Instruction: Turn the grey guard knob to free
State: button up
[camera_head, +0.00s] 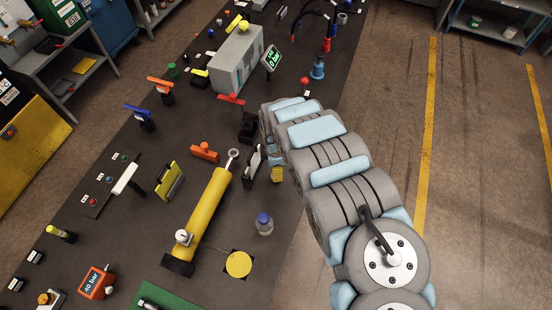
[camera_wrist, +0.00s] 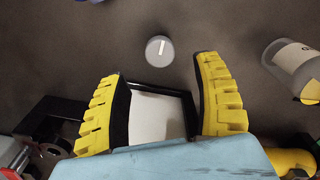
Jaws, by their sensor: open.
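A small round grey knob (camera_wrist: 159,50) with a white pointer line shows in the wrist view, just beyond the fingertips and between their lines. The pointer stands nearly upright in the picture, leaning slightly right. My gripper (camera_wrist: 160,72) is open, with its two yellow ribbed fingers spread apart and not touching the knob. A white face with a black edge (camera_wrist: 158,115) shows between the fingers; I cannot tell what it belongs to. In the head view my gripper (camera_head: 270,172) is low over the dark bench, and I cannot make out the knob there.
A yellow cylinder (camera_head: 203,213) lies to the left. An orange handle (camera_head: 204,152) and a grey box (camera_head: 235,60) stand farther back.

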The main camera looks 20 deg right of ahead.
jog(key=shift+r, duration=2.7)
